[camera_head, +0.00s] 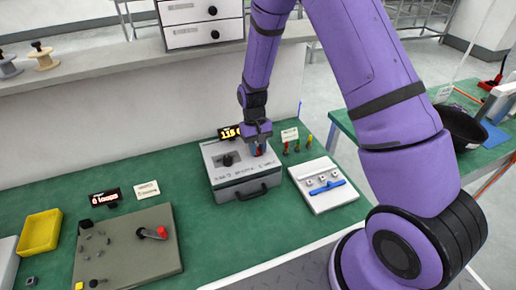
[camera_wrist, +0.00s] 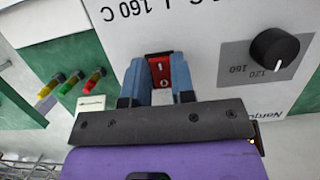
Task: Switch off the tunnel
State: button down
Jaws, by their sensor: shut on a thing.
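The tunnel (camera_head: 232,185) is a pale grey box with a black front handle on the green bench. A black knob (camera_wrist: 274,52) marked 120 and 160 sits on its top panel. A lit display (camera_head: 229,133) behind it reads about 115. A red rocker switch (camera_wrist: 160,70) with white marks is on the same panel, beside the knob. My gripper (camera_wrist: 157,76) reaches down from above, its two blue fingers closed on either side of the red switch. The fingers hide the switch's sides, and its rocker position is hard to tell.
A white tray (camera_head: 320,203) with a blue bar lies right of the tunnel. Several small coloured pegs (camera_wrist: 65,82) stand near the box. A grey panel (camera_head: 115,262) with a red-tipped lever and a yellow bin (camera_head: 40,233) are at left. Bare green bench lies between panel and tunnel.

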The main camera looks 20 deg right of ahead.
dwell(0.3)
jog(key=c, duration=1)
grip_release()
jog(key=shift+o, duration=0.2)
jog(key=v, duration=0.7)
jog(key=shift+w+r, duration=0.15)
jog(key=shift+r, duration=0.1)
